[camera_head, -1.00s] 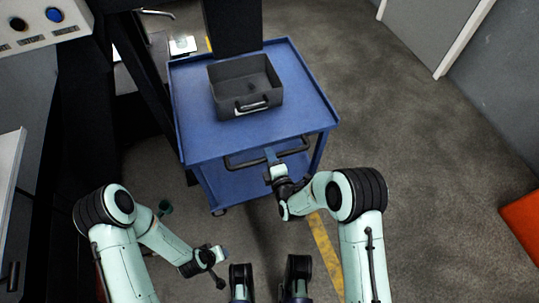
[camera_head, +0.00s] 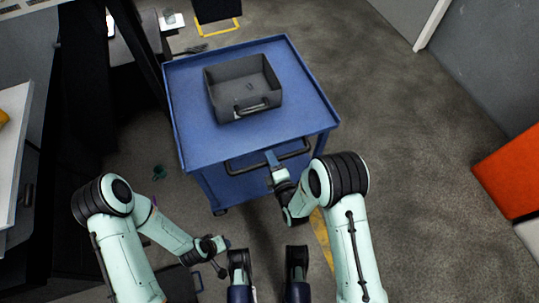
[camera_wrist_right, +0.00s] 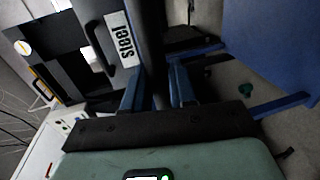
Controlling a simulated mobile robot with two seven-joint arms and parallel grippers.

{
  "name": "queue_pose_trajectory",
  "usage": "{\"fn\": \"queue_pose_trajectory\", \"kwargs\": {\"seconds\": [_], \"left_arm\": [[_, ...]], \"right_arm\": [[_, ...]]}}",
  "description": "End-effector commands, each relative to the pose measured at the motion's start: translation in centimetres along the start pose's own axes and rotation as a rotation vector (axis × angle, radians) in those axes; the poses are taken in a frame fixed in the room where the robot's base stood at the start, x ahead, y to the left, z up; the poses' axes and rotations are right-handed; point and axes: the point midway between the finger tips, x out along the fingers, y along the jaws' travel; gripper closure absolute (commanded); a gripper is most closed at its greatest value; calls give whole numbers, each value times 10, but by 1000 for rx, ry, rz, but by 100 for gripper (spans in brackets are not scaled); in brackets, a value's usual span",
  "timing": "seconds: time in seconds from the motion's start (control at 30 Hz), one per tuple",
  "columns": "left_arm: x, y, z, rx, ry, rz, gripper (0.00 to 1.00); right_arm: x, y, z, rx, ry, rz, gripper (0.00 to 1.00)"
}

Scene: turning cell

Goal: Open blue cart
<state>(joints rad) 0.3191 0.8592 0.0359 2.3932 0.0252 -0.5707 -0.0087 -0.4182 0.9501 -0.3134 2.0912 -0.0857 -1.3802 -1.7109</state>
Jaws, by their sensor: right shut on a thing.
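The blue cart (camera_head: 185,130) stands in front of me in the head view, with a flat rimmed top and a lower shelf. A black bar handle (camera_head: 240,169) runs along its near side. My right gripper (camera_head: 272,159) is shut on this handle, near its middle. In the right wrist view the blue fingers (camera_wrist_right: 158,88) stand on either side of the dark bar (camera_wrist_right: 150,45). My left gripper (camera_head: 222,268) hangs low, left of centre and apart from the cart; its jaws are too small to read.
Dark machine structures stand on the left. An orange object (camera_head: 508,172) is at the right wall. Grey floor right of the cart is clear.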

Motion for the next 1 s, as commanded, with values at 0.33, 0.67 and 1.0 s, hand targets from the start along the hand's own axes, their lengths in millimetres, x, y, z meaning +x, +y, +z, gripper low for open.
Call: {"fn": "queue_pose_trajectory", "kwargs": {"seconds": [0.33,0.67,1.0], "left_arm": [[-3,1,5,1,-14,1,57],[-3,1,5,1,-14,1,57],[-3,1,5,1,-14,1,57]], "right_arm": [[-9,-1,0,0,-1,3,100],[-9,-1,0,0,-1,3,68],[-10,-1,0,0,0,2,56]]}}
